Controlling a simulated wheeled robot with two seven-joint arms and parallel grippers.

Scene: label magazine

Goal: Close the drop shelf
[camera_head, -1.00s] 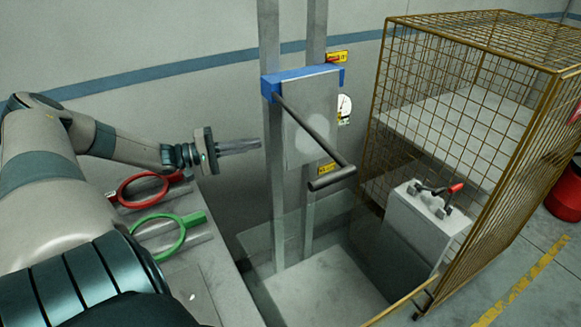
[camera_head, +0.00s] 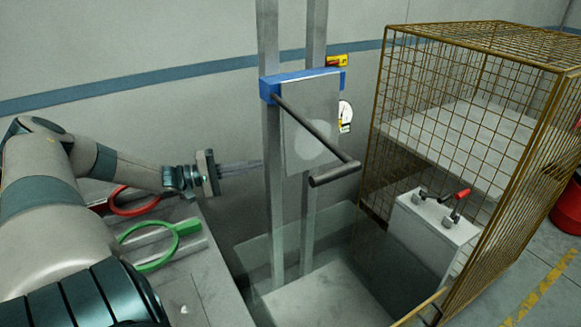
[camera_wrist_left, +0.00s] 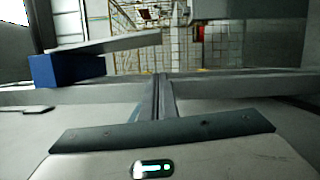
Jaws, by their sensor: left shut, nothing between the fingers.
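A grey flat panel (camera_head: 311,115) hangs from a blue bracket (camera_head: 335,78) on two upright metal rails (camera_head: 272,200). A dark rod (camera_head: 308,127) with a crossbar handle (camera_head: 335,174) sticks out in front of it. I cannot tell for certain which part is the drop shelf. My left gripper (camera_head: 258,163) is shut and empty, left of the rails and below the bracket's height, apart from the panel. In the left wrist view, its fingers (camera_wrist_left: 162,95) point forward, and a blue block (camera_wrist_left: 66,68) with a grey bar shows at upper left. My right gripper is not in view.
A wire cage (camera_head: 470,130) stands on the right, with a grey box (camera_head: 432,235) by its lower front. A red ring (camera_head: 133,200) and a green ring (camera_head: 152,247) are at left beneath my arm. A clear panel (camera_head: 300,245) surrounds the rails' lower part.

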